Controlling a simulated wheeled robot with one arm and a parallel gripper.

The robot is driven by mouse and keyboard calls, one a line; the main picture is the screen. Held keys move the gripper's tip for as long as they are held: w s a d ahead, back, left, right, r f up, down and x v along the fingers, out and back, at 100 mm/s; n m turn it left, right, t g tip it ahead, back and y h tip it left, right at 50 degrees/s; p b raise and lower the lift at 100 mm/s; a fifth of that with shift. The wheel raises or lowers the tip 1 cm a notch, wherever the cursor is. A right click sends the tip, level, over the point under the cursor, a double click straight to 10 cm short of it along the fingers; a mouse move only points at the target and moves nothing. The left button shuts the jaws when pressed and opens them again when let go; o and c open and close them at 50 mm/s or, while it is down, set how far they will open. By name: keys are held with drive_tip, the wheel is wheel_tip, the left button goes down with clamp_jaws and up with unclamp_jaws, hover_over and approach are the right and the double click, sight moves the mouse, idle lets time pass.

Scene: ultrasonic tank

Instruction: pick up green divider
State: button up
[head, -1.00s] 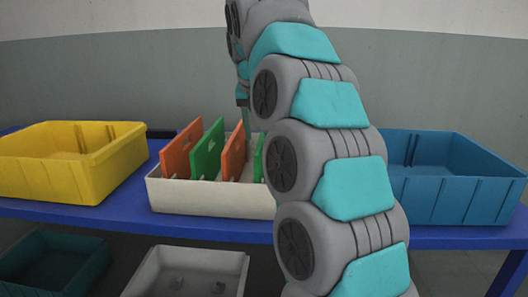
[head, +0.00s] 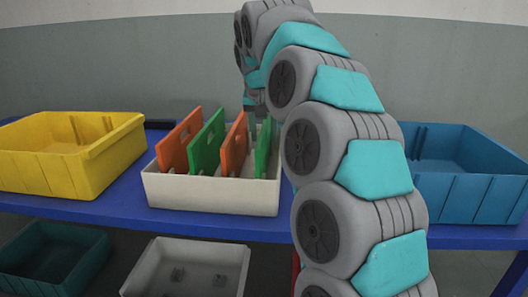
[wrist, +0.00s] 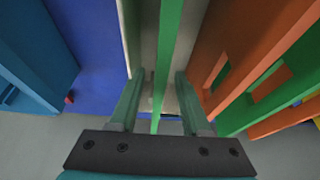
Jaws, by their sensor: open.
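A cream box (head: 208,198) on the blue table holds upright dividers in a row, alternately orange and green. The rightmost green divider (head: 264,150) is partly hidden by my arm. In the wrist view a green divider (wrist: 166,50) stands edge-on between the two fingers of my gripper (wrist: 162,76). The gripper is open, with a gap visible on both sides of the divider. In the head view my gripper is at the back of the box, mostly hidden. The other green divider (head: 207,143) stands between two orange dividers, (head: 180,141) and (head: 235,146).
A yellow bin (head: 60,165) stands left of the box and a blue bin (head: 470,190) stands right, behind my arm. A dark green bin (head: 60,270) and a grey bin (head: 190,262) lie below the table. An orange divider (wrist: 225,55) is close beside the right finger.

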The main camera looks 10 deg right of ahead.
drive_tip(key=shift+x, duration=1.35)
clamp_jaws()
idle(0.3)
